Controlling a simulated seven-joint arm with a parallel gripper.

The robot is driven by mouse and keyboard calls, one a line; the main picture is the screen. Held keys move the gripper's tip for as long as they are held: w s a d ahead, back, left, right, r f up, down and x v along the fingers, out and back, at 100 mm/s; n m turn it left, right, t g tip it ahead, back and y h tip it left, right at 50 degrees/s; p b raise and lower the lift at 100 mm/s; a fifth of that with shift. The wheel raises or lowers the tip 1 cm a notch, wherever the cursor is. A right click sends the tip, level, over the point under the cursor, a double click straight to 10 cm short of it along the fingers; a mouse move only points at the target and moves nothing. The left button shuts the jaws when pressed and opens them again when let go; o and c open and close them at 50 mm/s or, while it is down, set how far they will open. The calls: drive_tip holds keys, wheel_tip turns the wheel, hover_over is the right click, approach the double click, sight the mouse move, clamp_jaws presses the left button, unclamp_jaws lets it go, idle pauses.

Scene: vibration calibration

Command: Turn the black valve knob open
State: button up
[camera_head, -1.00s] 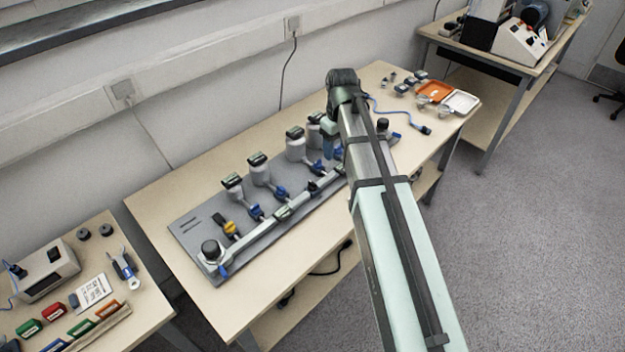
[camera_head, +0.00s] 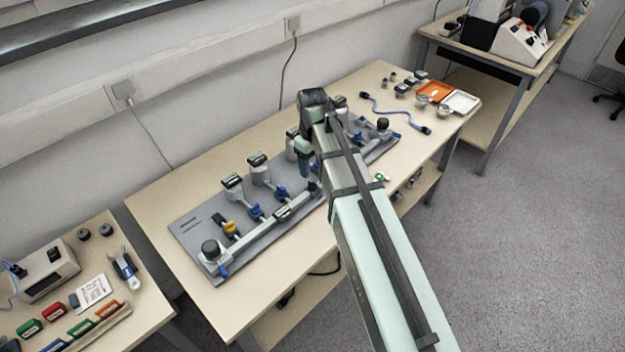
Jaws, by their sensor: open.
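A long grey board (camera_head: 187,223) on the middle bench carries a pale pipe with several valves. A small dark part on the pipe, which looks like the black valve knob (camera_head: 314,189), shows just left of my arm. It is partly covered. My gripper (camera_head: 307,172) points down close above it; its fingers are small and mostly hidden by the arm, and I cannot tell whether they touch it. My gripper is open.
Blue-handled valves (camera_head: 255,211) and white canisters with dark tops (camera_head: 260,170) line the board. A yellow valve (camera_head: 231,228) and a round black cap (camera_head: 210,247) are at its left end. An orange tray (camera_head: 434,91) and a blue cable (camera_head: 395,108) lie at the bench's right.

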sight(313, 183)
drive_tip(key=shift+f, duration=3.45)
drive_tip(key=c, duration=1.1)
